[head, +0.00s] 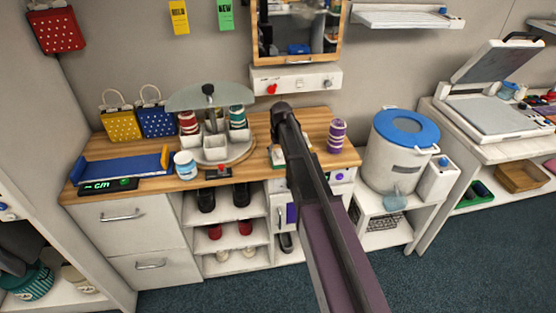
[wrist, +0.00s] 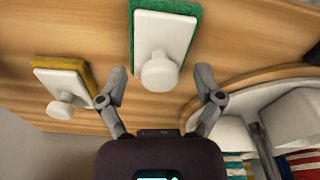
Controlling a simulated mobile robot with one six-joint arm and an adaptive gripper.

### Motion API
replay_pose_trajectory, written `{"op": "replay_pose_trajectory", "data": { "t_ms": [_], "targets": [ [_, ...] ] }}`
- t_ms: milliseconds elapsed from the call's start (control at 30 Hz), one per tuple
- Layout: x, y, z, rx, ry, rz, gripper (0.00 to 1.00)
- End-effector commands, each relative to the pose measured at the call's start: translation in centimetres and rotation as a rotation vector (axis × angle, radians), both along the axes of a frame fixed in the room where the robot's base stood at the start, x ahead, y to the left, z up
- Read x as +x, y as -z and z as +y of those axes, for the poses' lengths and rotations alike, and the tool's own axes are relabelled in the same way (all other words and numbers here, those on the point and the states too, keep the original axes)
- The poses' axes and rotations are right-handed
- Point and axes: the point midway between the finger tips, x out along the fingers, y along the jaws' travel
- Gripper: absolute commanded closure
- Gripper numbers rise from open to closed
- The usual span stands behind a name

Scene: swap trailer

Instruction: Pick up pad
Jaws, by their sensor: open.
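A pad (wrist: 165,38) with a green edge, a white back and a round white knob lies on the wooden counter in the wrist view. A second pad (wrist: 66,86) with a yellow edge and a similar knob lies to its left. My gripper (wrist: 161,76) is open and empty. The green pad's knob shows between its two fingertips, and I cannot tell how far below them it is. In the head view, a pale item (head: 277,156) that may be a pad shows beside my arm. My arm hides the gripper there.
The wooden counter (head: 262,132) holds a round carousel (head: 238,156) with striped cups close to the gripper's right in the wrist view. A purple striped cup (head: 337,135) stands right of my arm. A blue tray (head: 124,166) and gift bags (head: 121,125) are at left.

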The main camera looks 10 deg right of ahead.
Motion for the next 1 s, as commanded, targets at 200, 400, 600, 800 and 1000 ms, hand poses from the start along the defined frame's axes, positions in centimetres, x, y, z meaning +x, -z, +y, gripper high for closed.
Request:
{"op": "replay_pose_trajectory", "data": {
  "t_ms": [200, 400, 600, 800, 1000],
  "targets": [
    [0.00, 0.00, 0.00, 0.000, 0.000, 0.000, 0.63],
    [0.00, 0.01, 0.01, 0.000, 0.000, 0.000, 1.00],
    [0.01, 0.02, 0.01, 0.000, 0.000, 0.000, 1.00],
    [0.01, -0.12, 0.02, 0.000, 0.000, 0.000, 1.00],
    [0.01, -0.84, 0.04, 0.000, -0.001, 0.000, 1.00]
  ]
}}
